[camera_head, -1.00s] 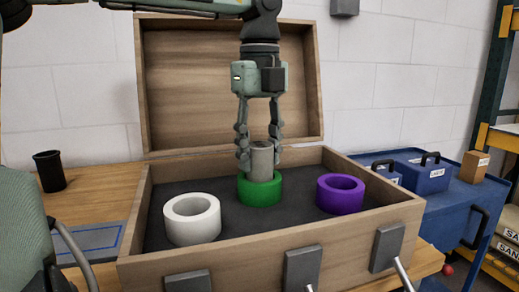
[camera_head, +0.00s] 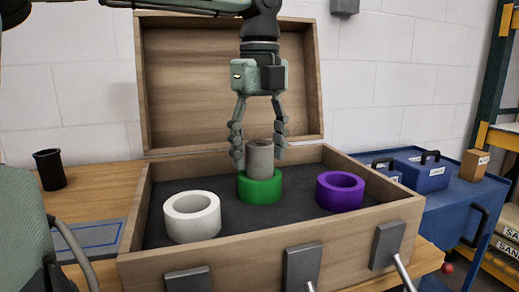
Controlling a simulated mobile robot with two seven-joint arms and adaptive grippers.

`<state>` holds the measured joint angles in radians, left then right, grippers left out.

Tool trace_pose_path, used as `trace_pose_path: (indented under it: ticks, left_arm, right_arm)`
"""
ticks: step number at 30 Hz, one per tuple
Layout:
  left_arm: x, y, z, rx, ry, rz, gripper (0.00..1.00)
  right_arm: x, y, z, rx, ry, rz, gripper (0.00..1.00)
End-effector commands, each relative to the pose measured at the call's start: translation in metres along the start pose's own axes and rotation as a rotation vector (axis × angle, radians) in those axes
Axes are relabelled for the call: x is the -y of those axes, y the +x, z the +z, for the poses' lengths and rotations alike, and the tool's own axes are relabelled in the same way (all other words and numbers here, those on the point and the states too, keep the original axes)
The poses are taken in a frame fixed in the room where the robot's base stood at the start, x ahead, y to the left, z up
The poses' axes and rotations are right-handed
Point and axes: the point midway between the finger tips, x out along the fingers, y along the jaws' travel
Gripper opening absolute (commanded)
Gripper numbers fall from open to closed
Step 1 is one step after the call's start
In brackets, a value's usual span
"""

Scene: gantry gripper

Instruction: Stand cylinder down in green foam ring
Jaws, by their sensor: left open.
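A grey cylinder (camera_head: 260,158) stands upright in the green foam ring (camera_head: 260,190), its upper part above the rim. The ring sits on the dark floor of an open wooden case (camera_head: 200,250). My left gripper (camera_head: 259,160) points straight down over the cylinder. Its fingers are open, one on each side of the cylinder, with a gap showing beside it. The cylinder's lower end is hidden inside the ring. My right gripper is not in view.
A white ring (camera_head: 192,216) lies left of the green one and a purple ring (camera_head: 340,192) right of it. The case's raised lid (camera_head: 190,85) stands behind my gripper. A black cup (camera_head: 49,169) is on the table at left. Blue boxes (camera_head: 422,172) stand at right.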

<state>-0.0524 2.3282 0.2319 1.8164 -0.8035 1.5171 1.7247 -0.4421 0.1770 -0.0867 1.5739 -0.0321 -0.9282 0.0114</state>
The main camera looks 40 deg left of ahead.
Motion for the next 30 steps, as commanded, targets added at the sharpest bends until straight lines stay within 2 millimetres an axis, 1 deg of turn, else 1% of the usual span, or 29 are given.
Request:
trace_pose_path:
  ticks: [2, 3, 5, 8, 11, 15, 18, 21, 24, 30]
  left_arm:
    - [0.000, -0.003, 0.000, 0.000, 0.000, 0.000, 0.63]
    - [0.000, -0.006, 0.000, 0.001, -0.001, -0.002, 0.63]
    - [0.001, -0.017, 0.001, 0.003, -0.003, -0.005, 0.63]
    - [0.001, -0.040, 0.001, 0.004, -0.003, -0.004, 0.63]
    - [0.001, -0.063, 0.001, 0.004, -0.003, -0.003, 0.63]
    - [0.001, -0.092, 0.000, 0.003, -0.003, -0.002, 0.63]
    - [0.001, -0.107, 0.000, 0.002, -0.002, -0.001, 0.63]
    - [0.000, -0.116, 0.000, 0.000, -0.001, -0.001, 0.63]
    - [0.000, -0.121, 0.000, 0.000, -0.001, 0.000, 0.63]
    - [0.000, -0.123, 0.000, 0.000, 0.000, 0.000, 0.63]
  right_arm:
    - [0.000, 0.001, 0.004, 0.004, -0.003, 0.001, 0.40]
    - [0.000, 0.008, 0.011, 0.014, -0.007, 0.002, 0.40]
    - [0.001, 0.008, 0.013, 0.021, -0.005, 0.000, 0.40]
    - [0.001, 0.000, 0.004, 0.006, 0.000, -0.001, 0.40]
    - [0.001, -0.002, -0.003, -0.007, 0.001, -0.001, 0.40]
    - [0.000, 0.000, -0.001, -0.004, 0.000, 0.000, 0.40]
    - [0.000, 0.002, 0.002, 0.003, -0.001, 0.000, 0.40]
    - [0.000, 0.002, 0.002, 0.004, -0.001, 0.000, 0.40]
    - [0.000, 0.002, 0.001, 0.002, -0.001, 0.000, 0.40]
    - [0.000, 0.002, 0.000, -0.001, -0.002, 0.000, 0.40]
